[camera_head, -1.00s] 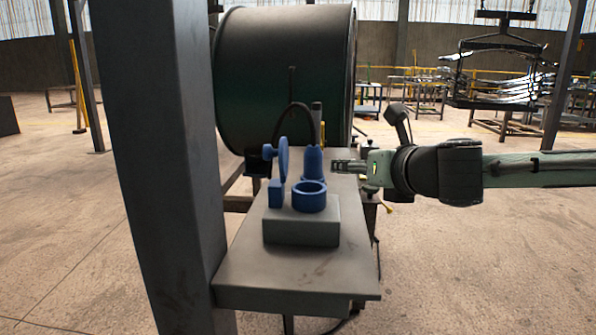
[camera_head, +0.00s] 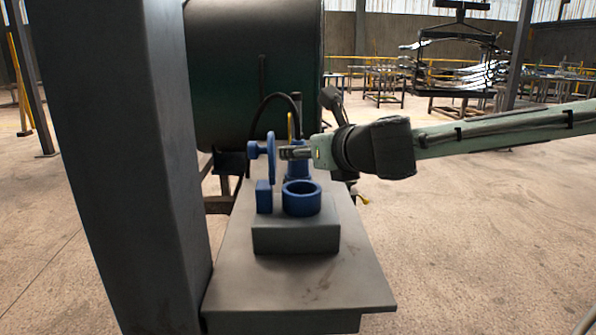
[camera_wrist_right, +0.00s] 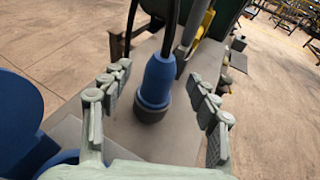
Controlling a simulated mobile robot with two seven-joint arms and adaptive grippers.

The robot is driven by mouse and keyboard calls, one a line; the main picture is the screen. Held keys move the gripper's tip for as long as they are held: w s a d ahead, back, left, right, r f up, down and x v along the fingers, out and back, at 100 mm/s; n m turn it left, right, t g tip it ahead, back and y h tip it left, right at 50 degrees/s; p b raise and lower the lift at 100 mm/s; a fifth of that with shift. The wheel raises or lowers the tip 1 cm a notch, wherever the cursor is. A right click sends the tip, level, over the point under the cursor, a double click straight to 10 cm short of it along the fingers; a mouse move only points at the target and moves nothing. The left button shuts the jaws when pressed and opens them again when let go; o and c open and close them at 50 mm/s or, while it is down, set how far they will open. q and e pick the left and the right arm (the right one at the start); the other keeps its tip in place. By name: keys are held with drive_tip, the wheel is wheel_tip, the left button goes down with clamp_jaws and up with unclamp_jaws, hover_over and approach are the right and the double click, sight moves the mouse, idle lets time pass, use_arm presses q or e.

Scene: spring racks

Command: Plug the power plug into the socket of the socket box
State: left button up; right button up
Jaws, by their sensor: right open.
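The socket box (camera_head: 296,236) is a grey block on the table, with an upright blue lid (camera_head: 271,160) and a round blue socket (camera_head: 302,198) on top. The blue power plug (camera_head: 299,172) stands upright behind the socket with a black cable at its top, partly hidden by my right gripper (camera_head: 284,153). In the right wrist view the plug (camera_wrist_right: 157,82) is between the two spread fingers of the gripper (camera_wrist_right: 157,100), apart from both. The gripper is open and empty, its tips close to the lid in the head view. My left gripper is not seen.
The grey table (camera_head: 300,285) has bare room in front of the box. A thick dark post (camera_head: 120,170) stands at its left. A large dark green drum (camera_head: 255,75) is behind it. The black cable (camera_head: 262,108) arches up behind the lid.

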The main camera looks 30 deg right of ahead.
sight(301, 176)
drive_tip(key=w+f, duration=0.2)
drive_tip(key=shift+w+d+b, duration=0.35)
drive_tip(key=shift+w, duration=0.05)
drive_tip(key=shift+w+f, duration=0.1)
drive_tip(key=shift+w, duration=0.55)
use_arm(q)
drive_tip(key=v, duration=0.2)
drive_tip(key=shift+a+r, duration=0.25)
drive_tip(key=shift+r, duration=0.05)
use_arm(e)
drive_tip(key=c, duration=1.4)
